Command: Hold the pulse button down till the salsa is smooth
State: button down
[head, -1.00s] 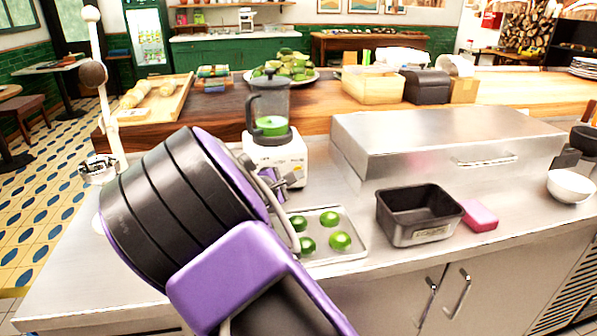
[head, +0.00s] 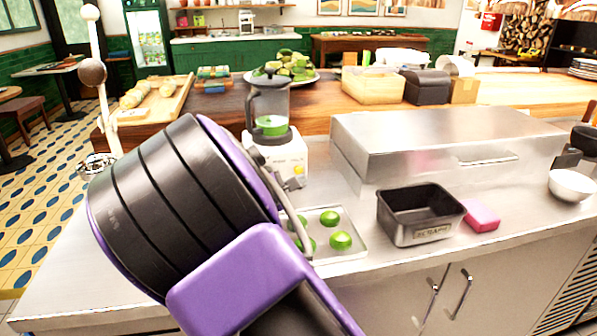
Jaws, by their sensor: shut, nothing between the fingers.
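The blender stands on the steel counter, with a clear dark-lidded jar (head: 268,103) holding green salsa (head: 271,125) in its lower part. Its white base (head: 285,153) shows a yellow button (head: 299,170) on the front right; my arm hides the base's lower left. My gripper (head: 294,183) is shut and empty, just below the button and close to the front of the base. Most of it is behind my purple and black wrist. I cannot tell whether the fingertips touch the base, but the button's face shows uncovered.
A metal tray (head: 352,254) with several limes is right of my wrist. Further right are a dark scraps bin (head: 420,215), a pink sponge (head: 482,215) and a white bowl (head: 572,186). A raised steel box (head: 430,140) stands right of the blender.

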jog(key=shift+s+d, duration=0.2)
jog(key=shift+s, duration=0.5)
jog(key=shift+s+d, duration=0.25)
jog(key=shift+s, duration=0.5)
jog(key=shift+s+d, duration=0.2)
jog(key=shift+s, duration=0.5)
jog(key=shift+r, duration=0.1)
